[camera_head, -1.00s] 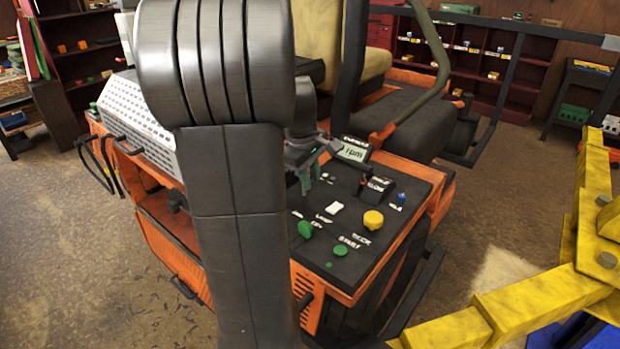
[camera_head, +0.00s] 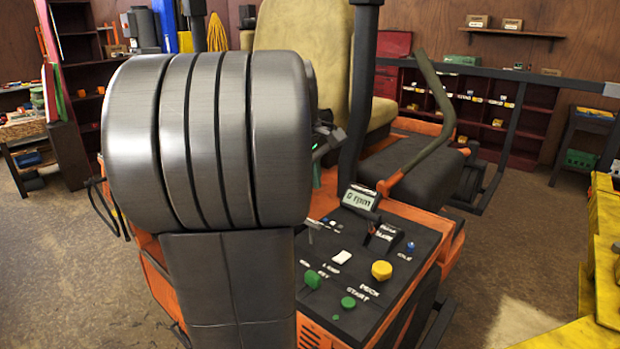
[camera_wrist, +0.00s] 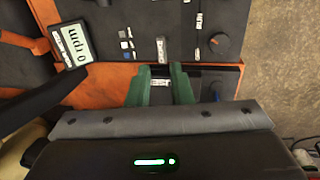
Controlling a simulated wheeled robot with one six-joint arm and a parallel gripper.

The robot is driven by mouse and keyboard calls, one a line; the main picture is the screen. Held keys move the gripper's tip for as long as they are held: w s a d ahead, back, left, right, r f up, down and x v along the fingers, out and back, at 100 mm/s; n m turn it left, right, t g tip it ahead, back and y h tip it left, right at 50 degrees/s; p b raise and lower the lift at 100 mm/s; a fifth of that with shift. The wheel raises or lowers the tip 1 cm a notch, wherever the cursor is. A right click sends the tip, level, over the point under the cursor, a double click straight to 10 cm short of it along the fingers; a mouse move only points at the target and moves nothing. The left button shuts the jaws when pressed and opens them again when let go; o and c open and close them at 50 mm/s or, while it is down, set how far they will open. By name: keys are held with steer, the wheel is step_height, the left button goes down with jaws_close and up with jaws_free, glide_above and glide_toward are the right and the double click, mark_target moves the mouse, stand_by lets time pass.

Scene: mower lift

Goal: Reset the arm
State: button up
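My arm fills the left of the head view and hides part of the orange mower (camera_head: 430,215). My gripper is mostly behind the arm there. In the wrist view my gripper (camera_wrist: 160,75) shows two green fingers, apart, with a narrow gap and no object seen between them. They are over the dark control panel (camera_wrist: 215,15), which also shows in the head view (camera_head: 325,262). I cannot tell whether the fingertips touch the panel.
The panel has a yellow knob (camera_head: 382,270), a white switch (camera_head: 342,257) and green controls (camera_head: 312,279). The mower's seat (camera_head: 300,45) and a curved lever (camera_head: 437,110) rise behind. A yellow frame (camera_head: 604,250) stands at the right. Brown floor lies open around.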

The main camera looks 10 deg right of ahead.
mark_target(316, 225)
steer(key=shift+a+r, duration=0.1)
steer(key=shift+r, duration=0.5)
steer(key=x, duration=1.4)
steer(key=shift+s+f+p, duration=0.15)
steer(key=shift+f+p, duration=0.15)
steer(key=shift+f, duration=0.15)
steer(key=shift+f+b, duration=0.35)
steer(key=shift+f, duration=0.05)
steer(key=shift+r, duration=0.1)
